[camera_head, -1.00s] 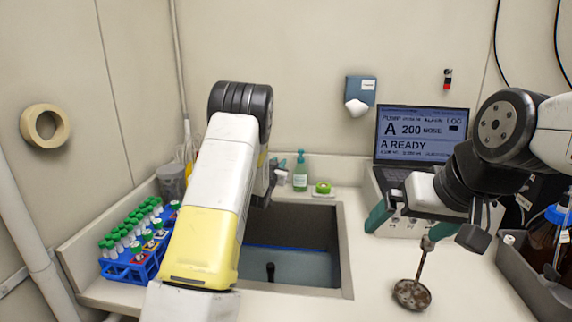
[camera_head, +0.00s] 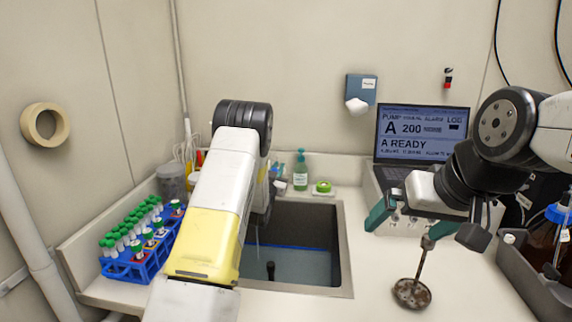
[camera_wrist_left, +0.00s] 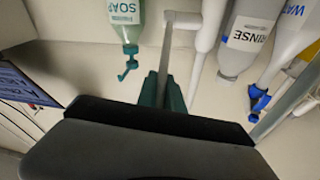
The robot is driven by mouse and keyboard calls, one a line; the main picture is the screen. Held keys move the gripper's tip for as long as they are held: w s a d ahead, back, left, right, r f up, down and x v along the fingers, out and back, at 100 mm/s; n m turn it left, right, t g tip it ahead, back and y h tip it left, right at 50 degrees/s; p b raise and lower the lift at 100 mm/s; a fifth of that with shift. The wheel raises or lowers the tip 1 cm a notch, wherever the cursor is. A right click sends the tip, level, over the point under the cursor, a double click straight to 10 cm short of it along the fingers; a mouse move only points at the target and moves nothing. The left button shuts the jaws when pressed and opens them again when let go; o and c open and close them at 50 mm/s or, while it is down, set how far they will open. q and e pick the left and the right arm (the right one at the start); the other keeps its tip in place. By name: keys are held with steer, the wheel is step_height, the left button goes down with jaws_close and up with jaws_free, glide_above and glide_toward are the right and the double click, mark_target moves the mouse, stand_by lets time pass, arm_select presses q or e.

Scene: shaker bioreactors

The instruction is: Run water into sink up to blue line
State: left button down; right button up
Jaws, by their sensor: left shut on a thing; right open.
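The sink (camera_head: 345,250) is set in the counter, with a blue line (camera_head: 290,247) across its inner back wall. Blue-grey water seems to lie below the line; its exact level is hard to tell. A thin pale streak (camera_head: 257,235), looking like running water, falls beside my left arm. In the left wrist view, my left gripper (camera_wrist_left: 165,92) has its teal fingers shut on a grey metal bar (camera_wrist_left: 168,50), apparently the tap lever. My left arm hides this spot in the head view. My right gripper (camera_head: 405,225) is open above the counter, right of the sink.
A blue rack (camera_head: 135,272) of green-capped tubes stands left of the sink. A soap bottle (camera_head: 300,172) stands behind it. A rusty round-based tool (camera_head: 412,293) is below my right gripper. A laptop (camera_head: 420,135) and a grey bin (camera_head: 530,285) are at right.

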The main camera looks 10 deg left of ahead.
arm_select(q)
steer(key=shift+s+d+f+t, duration=0.1)
steer(key=shift+s+f+t, duration=0.15)
steer(key=shift+f+t, duration=0.3)
steer(key=shift+s+f+t, duration=0.25)
steer(key=shift+f+t, duration=0.2)
steer(key=shift+f, duration=0.1)
steer(key=c, duration=1.5)
jaws_free()
steer(key=shift+s, duration=0.1)
steer(key=shift+v, duration=3.85)
